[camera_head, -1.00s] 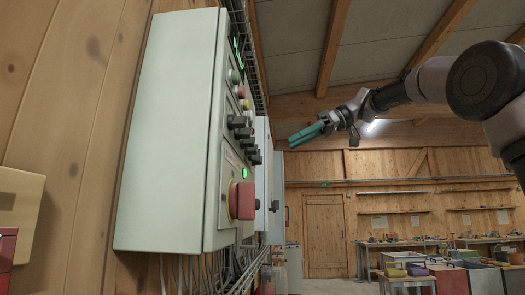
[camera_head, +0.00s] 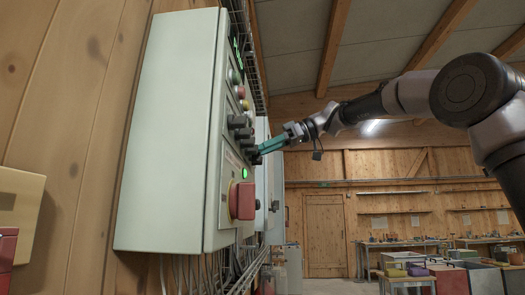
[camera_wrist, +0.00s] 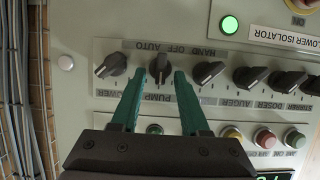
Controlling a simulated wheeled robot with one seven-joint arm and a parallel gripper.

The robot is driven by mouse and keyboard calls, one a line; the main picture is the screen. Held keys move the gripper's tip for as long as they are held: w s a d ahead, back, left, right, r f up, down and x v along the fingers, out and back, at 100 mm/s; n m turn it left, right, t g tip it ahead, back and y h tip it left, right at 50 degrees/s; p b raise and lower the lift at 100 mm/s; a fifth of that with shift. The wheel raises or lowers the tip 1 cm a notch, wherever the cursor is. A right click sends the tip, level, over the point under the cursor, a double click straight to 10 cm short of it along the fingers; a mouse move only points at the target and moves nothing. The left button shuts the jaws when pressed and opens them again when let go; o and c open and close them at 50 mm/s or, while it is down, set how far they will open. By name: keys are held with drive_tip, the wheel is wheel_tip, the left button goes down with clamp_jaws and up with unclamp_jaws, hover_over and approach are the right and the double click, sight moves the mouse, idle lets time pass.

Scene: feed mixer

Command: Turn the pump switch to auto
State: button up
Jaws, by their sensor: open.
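The pump switch (camera_wrist: 160,68) is a black rotary knob in a row on the panel, with the word PUMP below it in the wrist view. Its handle looks near upright in that view; I cannot make out its pointer mark. Labels HAND, OFF and AUTO are printed above the row. My gripper (camera_wrist: 159,74) is open, its two green fingers on either side of the pump knob; I cannot tell whether they touch it. In the head view my gripper (camera_head: 259,151) reaches the panel's knobs from the right, and its fingertips partly hide the lower knob.
Neighbouring black knobs sit close on both sides, the blower knob (camera_wrist: 110,65) to the left and another knob (camera_wrist: 207,73) to the right. A lit green lamp (camera_wrist: 229,25) is above. A red switch (camera_head: 243,200) juts from the pale cabinet (camera_head: 170,140).

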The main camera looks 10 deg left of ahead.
clamp_jaws()
drive_tip(key=shift+w, duration=0.1)
drive_tip(key=shift+w+f+m+g, duration=0.1)
drive_tip(key=shift+w+m+g, duration=0.1)
drive_tip(key=shift+m+g, duration=0.7)
drive_tip(key=shift+w+f+m+g, duration=0.15)
drive_tip(key=shift+m+g, duration=0.35)
drive_tip(key=shift+m, duration=0.65)
drive_tip(key=shift+w+m+g, duration=0.2)
drive_tip(key=shift+m+g, duration=0.5)
drive_tip(key=shift+m, duration=0.35)
unclamp_jaws()
